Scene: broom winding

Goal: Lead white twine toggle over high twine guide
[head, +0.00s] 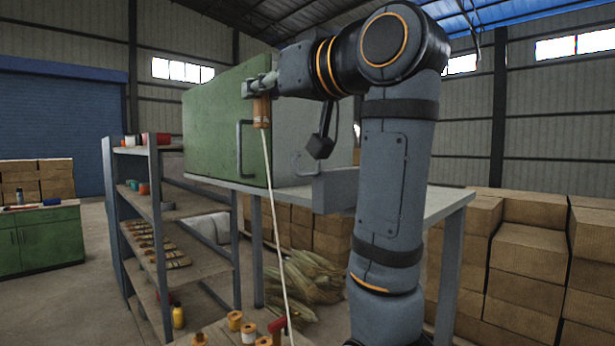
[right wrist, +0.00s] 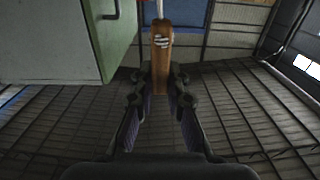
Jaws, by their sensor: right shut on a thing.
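My right gripper (head: 258,88) is raised high in front of the green cabinet, at the end of an arm that fills the middle of the head view. It is shut on the brown wooden twine toggle (head: 261,113), which hangs upright below the fingers. White twine (head: 275,220) runs taut from the toggle down to the bottom of the picture. In the right wrist view the toggle (right wrist: 161,62) sits between the fingertips (right wrist: 161,84), with twine wound near its end. I cannot make out the high twine guide. My left gripper is not in view.
The green cabinet (head: 215,130) stands on a grey table (head: 440,203) behind the toggle. A shelf rack (head: 160,210) with small goods is at left. Wooden spools (head: 235,320) and a red-topped item (head: 277,325) are at the bottom. Cardboard boxes (head: 530,250) are stacked at right.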

